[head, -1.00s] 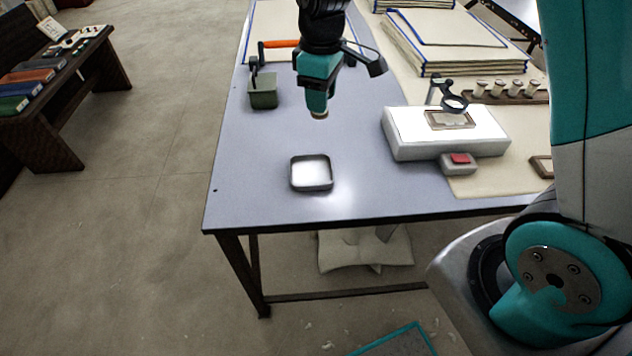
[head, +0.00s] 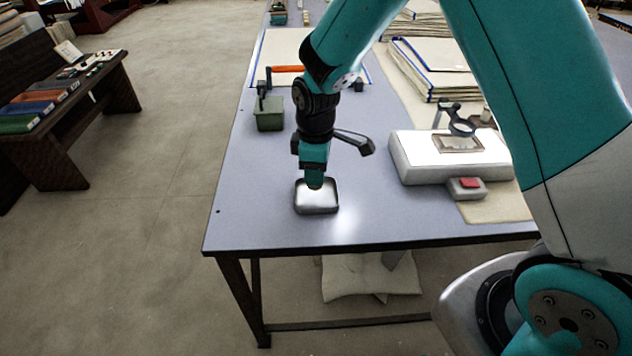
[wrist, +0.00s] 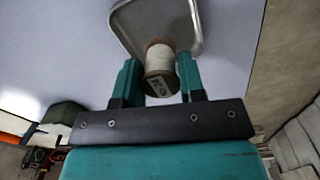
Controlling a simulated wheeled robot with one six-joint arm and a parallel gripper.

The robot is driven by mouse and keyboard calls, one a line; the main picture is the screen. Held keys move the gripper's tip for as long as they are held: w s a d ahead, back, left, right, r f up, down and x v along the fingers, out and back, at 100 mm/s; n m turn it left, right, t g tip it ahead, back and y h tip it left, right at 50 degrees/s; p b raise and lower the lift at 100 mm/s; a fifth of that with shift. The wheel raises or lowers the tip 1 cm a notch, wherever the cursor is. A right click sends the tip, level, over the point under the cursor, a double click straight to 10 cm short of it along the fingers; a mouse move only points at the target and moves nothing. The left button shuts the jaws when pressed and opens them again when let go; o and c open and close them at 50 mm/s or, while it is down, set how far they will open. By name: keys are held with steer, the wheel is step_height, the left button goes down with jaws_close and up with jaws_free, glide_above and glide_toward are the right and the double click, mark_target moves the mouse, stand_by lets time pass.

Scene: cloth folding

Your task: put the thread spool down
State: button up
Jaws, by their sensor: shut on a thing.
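The thread spool (wrist: 160,70), white thread between brown ends with a label on the near end, is between the two teal fingers of my gripper (wrist: 160,82) in the wrist view. My gripper is shut on it. In the head view my gripper (head: 315,184) points down over the small metal tray (head: 318,209) near the table's front left; the spool itself is hidden there. The tray's rim also shows in the wrist view (wrist: 199,40), just beyond the spool. I cannot tell whether the spool touches the tray.
A green box with an orange-handled tool (head: 270,118) stands behind and left of the tray. A white light box (head: 415,170) with a magnifier and a red-buttoned block (head: 467,188) are to the right. The grey table (head: 250,205) is clear around the tray.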

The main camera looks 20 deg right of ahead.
steer(key=shift+f, duration=1.9)
steer(key=shift+f, duration=0.15)
steer(key=o, duration=0.9)
